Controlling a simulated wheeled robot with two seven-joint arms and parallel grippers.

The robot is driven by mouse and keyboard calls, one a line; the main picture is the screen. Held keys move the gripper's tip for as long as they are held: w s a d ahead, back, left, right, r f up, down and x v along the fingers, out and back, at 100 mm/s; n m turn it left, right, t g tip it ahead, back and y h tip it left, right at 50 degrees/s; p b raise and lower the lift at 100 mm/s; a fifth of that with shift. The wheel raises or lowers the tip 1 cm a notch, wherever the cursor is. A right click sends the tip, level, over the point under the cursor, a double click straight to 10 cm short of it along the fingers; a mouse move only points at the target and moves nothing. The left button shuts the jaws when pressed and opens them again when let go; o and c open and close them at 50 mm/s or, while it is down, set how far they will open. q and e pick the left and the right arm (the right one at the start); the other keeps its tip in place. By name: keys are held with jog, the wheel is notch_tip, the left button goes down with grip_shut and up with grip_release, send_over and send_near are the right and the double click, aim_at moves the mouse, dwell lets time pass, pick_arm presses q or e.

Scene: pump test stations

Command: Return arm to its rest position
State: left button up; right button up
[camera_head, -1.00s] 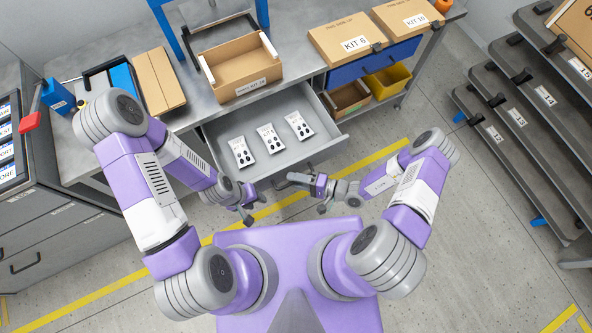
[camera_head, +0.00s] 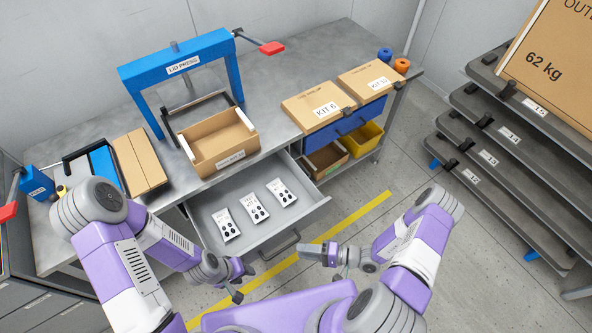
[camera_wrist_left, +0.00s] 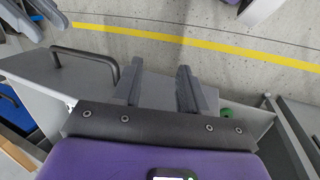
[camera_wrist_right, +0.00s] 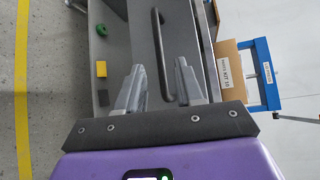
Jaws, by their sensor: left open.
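My left gripper (camera_head: 244,282) is open and empty in front of the pulled-out drawer, low in the head view. In the left wrist view its two fingers (camera_wrist_left: 158,75) stand apart with nothing between them. My right gripper (camera_head: 316,250) is to its right, over the floor just right of the drawer's front. In the right wrist view its fingers (camera_wrist_right: 160,70) are apart and empty. Both arms are bent, with the forearms reaching inward in front of my body.
The open drawer (camera_head: 317,203) holds three white packets and juts toward my grippers. The workbench (camera_head: 285,70) carries a blue lid press (camera_head: 180,67), an open carton (camera_head: 213,158) and closed kit boxes (camera_head: 318,106). Shelves (camera_head: 510,140) stand at right. Floor with a yellow line (camera_head: 362,212) is clear.

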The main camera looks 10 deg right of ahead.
jog(key=s+d+f+n+g+h, duration=0.3)
jog(key=s+d+f+g+h, duration=0.1)
jog(key=s+g+h, duration=0.45)
jog(key=w+a+r+t+h, duration=0.2)
jog(key=w+a+r, duration=0.3)
jog(key=r, duration=0.2)
jog(key=shift+a+n, duration=0.35)
jog(key=shift+n, duration=0.05)
jog(key=shift+f, duration=0.1)
